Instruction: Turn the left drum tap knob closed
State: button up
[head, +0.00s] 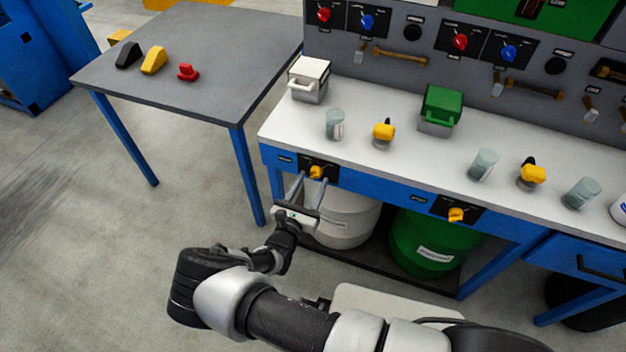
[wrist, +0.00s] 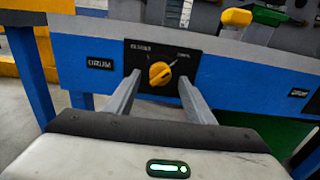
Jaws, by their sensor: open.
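The left drum tap knob (head: 316,172) is yellow and sits on a black plate on the blue front rail of the bench. In the wrist view the knob (wrist: 160,74) is centred, its ridge tilted toward the upper right. White marks sit above it at left and right; the lettering is blurred. My gripper (head: 312,181) is open, its two grey fingers pointing at the plate. In the wrist view the fingertips (wrist: 160,79) lie left and right of the knob, with gaps on both sides. Whether the tips reach past the knob's face is unclear.
A white drum (head: 345,222) stands under the bench below my gripper, and a green drum (head: 420,243) stands to its right. A second yellow tap knob (head: 457,214) is on the rail at right. The grey table (head: 215,45) stands at left; open floor lies in front of it.

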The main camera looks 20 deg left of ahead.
jog(key=shift+w, duration=0.85)
jog(key=c, duration=1.1)
jog(key=shift+o, duration=0.2)
jog(key=shift+d, duration=0.1)
